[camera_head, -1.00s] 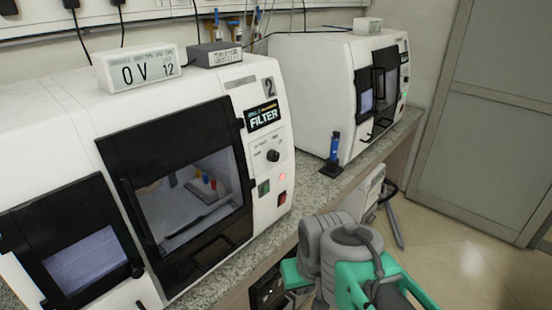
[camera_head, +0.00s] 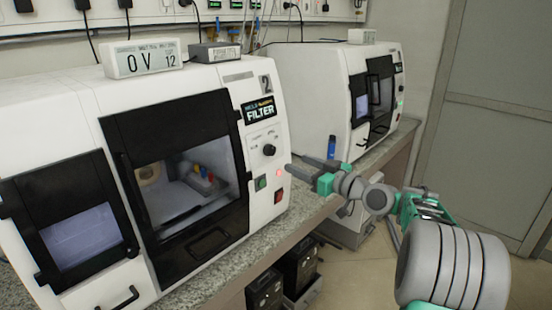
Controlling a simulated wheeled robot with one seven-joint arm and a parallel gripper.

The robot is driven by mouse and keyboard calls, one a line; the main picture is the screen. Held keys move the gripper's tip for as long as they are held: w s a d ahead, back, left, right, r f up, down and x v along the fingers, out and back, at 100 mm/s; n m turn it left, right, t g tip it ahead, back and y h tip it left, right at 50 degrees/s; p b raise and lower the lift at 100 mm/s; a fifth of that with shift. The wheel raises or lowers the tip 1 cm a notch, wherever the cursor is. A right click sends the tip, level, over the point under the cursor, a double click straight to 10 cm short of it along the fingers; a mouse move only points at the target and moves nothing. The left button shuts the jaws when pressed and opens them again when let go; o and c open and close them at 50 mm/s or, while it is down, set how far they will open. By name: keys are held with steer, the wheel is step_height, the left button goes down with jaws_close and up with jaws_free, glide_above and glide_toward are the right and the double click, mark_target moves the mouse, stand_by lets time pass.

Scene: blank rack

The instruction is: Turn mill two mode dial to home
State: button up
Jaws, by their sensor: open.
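Mill two (camera_head: 60,105) is the white machine at the left, marked with a "2" at its upper right corner. Its mode dial (camera_head: 269,150) is a small black knob on the right-hand panel, below the "FILTER" label. The small marks around the dial are too blurred to read. My gripper (camera_head: 290,168) reaches in from the right, with its fingertips just right of and slightly below the dial, apart from it. It is open and holds nothing. A red light, a green button (camera_head: 261,183) and a red switch (camera_head: 278,196) sit below the dial.
A second white machine (camera_head: 305,75) stands behind on the same speckled counter (camera_head: 215,292). A blue cylinder (camera_head: 332,147) stands on the counter behind my gripper. A display box reading "0 V" (camera_head: 142,60) and a grey box (camera_head: 214,52) rest on mill two.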

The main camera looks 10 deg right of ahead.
mark_target(272, 151)
steer(key=shift+n, duration=0.6)
steer(key=x, duration=0.2)
steer(key=p+x, duration=0.1)
steer(key=x, duration=0.2)
steer(key=a+r+x, duration=0.1)
steer(key=x, duration=0.2)
steer(key=shift+s+a+r+p, duration=0.1)
steer(key=shift+a+p, duration=0.1)
steer(key=shift+p, duration=0.15)
steer(key=shift+w+a, duration=0.2)
steer(key=shift+w, duration=0.2)
steer(key=shift+d, duration=0.1)
steer(key=shift+c, duration=0.5)
